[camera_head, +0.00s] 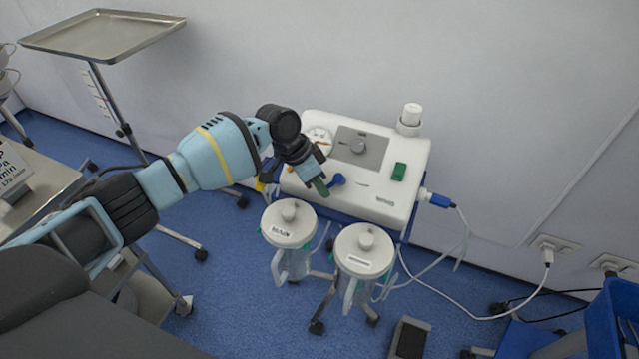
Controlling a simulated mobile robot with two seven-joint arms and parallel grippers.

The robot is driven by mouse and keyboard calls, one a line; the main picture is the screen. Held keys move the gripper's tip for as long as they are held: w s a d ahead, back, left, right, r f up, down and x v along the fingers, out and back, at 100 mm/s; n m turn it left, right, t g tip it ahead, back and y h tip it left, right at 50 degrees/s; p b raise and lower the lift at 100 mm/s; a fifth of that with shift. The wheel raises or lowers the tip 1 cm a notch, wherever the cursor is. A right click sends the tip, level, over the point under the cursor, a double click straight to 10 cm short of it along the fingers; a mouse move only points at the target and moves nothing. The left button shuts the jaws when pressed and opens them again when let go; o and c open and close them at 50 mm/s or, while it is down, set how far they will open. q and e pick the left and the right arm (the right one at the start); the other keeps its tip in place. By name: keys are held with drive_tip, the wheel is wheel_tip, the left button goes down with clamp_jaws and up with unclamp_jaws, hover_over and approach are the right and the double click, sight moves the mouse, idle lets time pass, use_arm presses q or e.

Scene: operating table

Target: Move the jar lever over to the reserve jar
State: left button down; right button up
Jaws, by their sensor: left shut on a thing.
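The white suction unit (372,203) stands against the wall. The blue jar lever (337,180) shows low on its front panel, just right of my fingertips. My left gripper (318,184) reaches in from the left and is shut on the lever; its fingers hide part of it. Two clear jars with white lids hang below the unit. The left one, the main jar (290,222), has a label that reads MAIN. The right one, which I take as the reserve jar (365,248), has a label too small to read. My right gripper is out of view.
A steel tray stand (103,35) is at the back left. A foot pedal (410,339) lies on the floor.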

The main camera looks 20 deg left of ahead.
use_arm(q)
drive_tip(key=n+p, duration=0.1)
drive_tip(key=d+n+t+h+p, duration=0.1)
drive_tip(key=shift+s+n+p, duration=0.3)
drive_tip(key=shift+s+p, duration=0.05)
drive_tip(key=shift+s, duration=0.05)
drive_tip(key=d+n+t+p, duration=0.1)
drive_tip(key=n, duration=0.1)
drive_tip(key=n+t+h+p, duration=0.1)
drive_tip(key=n, duration=0.1)
drive_tip(key=d+n+t+p, duration=0.1)
drive_tip(key=n+t, duration=0.1)
drive_tip(key=shift+s+d+f+n+h+p, duration=0.25)
drive_tip(key=shift+d+n+h+p, duration=0.05)
drive_tip(key=shift+n+h, duration=0.1)
drive_tip(key=shift+w+d+n+t+p, duration=0.1)
drive_tip(key=shift+d+n+t+p, duration=0.2)
drive_tip(key=shift+n+t, duration=0.45)
drive_tip(key=shift+d+n+t+p, duration=0.3)
drive_tip(key=shift+n+t, duration=0.05)
drive_tip(key=shift+n, duration=0.7)
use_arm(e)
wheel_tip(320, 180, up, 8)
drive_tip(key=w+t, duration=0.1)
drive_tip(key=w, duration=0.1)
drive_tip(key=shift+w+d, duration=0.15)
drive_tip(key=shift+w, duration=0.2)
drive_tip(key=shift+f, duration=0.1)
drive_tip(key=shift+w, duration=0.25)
